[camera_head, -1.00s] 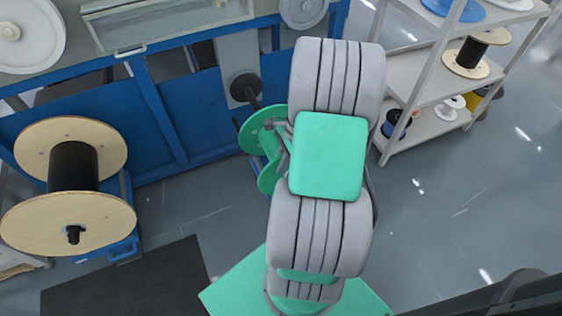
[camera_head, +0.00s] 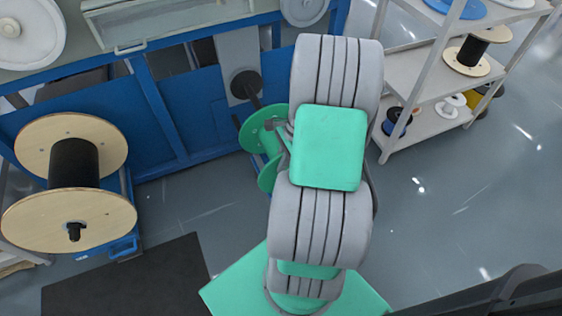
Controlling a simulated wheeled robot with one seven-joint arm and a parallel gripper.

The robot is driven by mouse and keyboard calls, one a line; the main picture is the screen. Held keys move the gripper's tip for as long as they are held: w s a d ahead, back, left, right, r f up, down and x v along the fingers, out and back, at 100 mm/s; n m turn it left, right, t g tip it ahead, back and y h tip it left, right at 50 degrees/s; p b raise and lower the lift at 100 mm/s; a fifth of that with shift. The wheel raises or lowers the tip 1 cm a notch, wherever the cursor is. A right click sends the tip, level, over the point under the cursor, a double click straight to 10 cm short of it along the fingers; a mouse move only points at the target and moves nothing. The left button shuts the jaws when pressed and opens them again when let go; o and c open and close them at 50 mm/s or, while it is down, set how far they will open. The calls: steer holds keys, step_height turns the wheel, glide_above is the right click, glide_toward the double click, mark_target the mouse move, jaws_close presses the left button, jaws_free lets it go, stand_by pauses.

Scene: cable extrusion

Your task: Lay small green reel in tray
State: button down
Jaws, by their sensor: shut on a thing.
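The small green reel (camera_head: 258,134) shows just left of my arm, in front of the blue machine. Its two flanges and part of its core show; its right side is hidden behind my arm. It hangs by the end of a dark shaft that sticks out from a grey upright plate; I cannot tell if it is still on the shaft. My gripper (camera_head: 284,130) shows only as a small grey piece at the reel's right edge, shut on the reel, its fingertips mostly hidden. I cannot make out a tray for certain.
A large wooden reel with a black core (camera_head: 74,165) stands at left. The blue machine frame (camera_head: 200,115) runs along the back. A grey shelf rack (camera_head: 425,85) with several reels stands at right. A dark mat (camera_head: 130,280) lies at lower left. The floor at right is clear.

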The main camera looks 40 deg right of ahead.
steer(key=shift+s+a+f, duration=0.1)
steer(key=shift+f, duration=0.1)
steer(key=c, duration=1.5)
jaws_free()
steer(key=shift+o, duration=0.2)
steer(key=p+v, duration=0.2)
steer(key=v, duration=0.6)
steer(key=shift+r+p, duration=0.1)
steer(key=shift+p, duration=0.2)
steer(key=a+r+n+h+p, duration=0.1)
steer(key=a+r+n+p, duration=0.5)
steer(key=r, duration=0.5)
steer(key=a+r+n+t+h+p, duration=0.1)
steer(key=a+r+n+p, duration=0.6)
steer(key=r, duration=0.4)
steer(key=a+r+n+t+h+p, duration=0.1)
steer(key=a+r+n+p, duration=0.5)
steer(key=r, duration=0.6)
steer(key=a+n, duration=0.2)
steer(key=a, duration=0.1)
steer(key=shift+s+p, duration=0.25)
steer(key=shift+p, duration=0.1)
